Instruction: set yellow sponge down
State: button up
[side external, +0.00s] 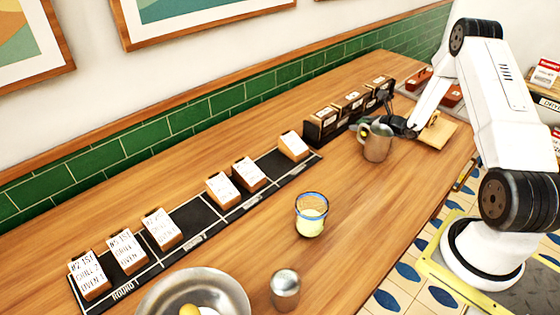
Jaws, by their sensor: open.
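My gripper (392,124) is dark and small in the side external view. It is low over the counter at the right, behind and beside the metal pitcher (378,143). Its jaws are open; the pitcher partly hides the fingertips, and I cannot tell whether they touch anything. I cannot clearly make out the yellow sponge. A flat yellowish-tan board (440,134) lies right of the gripper, with a small yellowish shape at its upper part that is too small to name. A blue-rimmed glass (312,216) holds something pale yellow-green.
A black rail (205,213) with several ticket blocks runs along the counter (250,255). Dark boxes (352,103) stand behind the pitcher. A metal bowl (235,290) with a yellow item and a steel cup (285,288) stand in front. Counter between glass and pitcher is clear.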

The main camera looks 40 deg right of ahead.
jog(key=shift+r, duration=0.2)
jog(key=v, duration=1.2)
jog(key=shift+o, duration=0.5)
jog(key=shift+r, duration=0.1)
